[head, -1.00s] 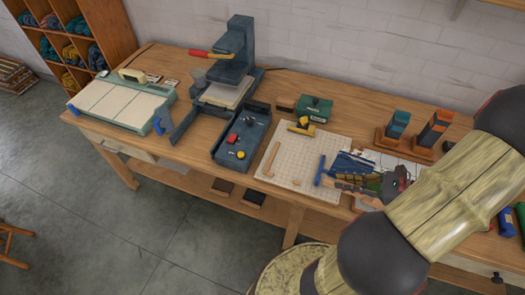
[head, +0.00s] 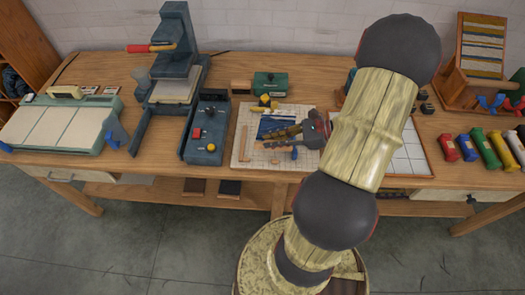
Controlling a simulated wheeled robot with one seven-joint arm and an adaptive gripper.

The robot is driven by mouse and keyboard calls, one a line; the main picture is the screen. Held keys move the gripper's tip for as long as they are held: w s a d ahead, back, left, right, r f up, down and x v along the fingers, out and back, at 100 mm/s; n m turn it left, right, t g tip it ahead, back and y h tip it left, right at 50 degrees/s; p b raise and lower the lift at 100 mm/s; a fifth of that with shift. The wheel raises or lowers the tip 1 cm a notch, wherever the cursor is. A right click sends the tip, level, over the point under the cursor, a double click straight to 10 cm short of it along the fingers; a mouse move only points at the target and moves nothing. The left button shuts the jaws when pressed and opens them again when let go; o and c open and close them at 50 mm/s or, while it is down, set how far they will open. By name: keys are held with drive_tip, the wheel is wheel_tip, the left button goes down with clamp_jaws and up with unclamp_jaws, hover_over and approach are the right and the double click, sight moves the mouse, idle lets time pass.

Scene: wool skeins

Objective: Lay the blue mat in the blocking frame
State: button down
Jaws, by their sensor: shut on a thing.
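The blue mat (head: 273,126) is a dark blue flat piece, partly hidden behind my gripper's fingers. It shows over the cream gridded board on the bench. My gripper (head: 268,140) reaches in from the right and is shut on the mat. Whether the mat touches the board is too small to tell. A white gridded panel with a thin orange-brown wooden edge, which looks like the blocking frame (head: 411,160), lies flat on the bench to the right of my gripper. My arm covers its left part. The part that shows is empty.
The gridded board (head: 241,161) holds a yellow-handled tool (head: 265,103) and small wooden pieces. Coloured rolls (head: 470,147) and a wooden rack (head: 484,55) stand right. A green box (head: 270,84) is behind.

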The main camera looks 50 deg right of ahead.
drive_tip(key=w+f, duration=0.1)
drive_tip(key=w+f+b, duration=0.1)
drive_tip(key=w+f, duration=0.1)
drive_tip(key=f, duration=0.1)
drive_tip(key=shift+a, duration=0.25)
drive_tip(key=shift+w+f+b, duration=0.15)
drive_tip(key=shift+f+b, duration=0.45)
drive_tip(key=shift+f, duration=0.3)
drive_tip(key=shift+w+f+b, duration=0.15)
drive_tip(key=shift+f+b, duration=0.4)
drive_tip(key=shift+f, duration=0.35)
drive_tip(key=shift+f, duration=0.15)
drive_tip(key=c, duration=1.8)
unclamp_jaws()
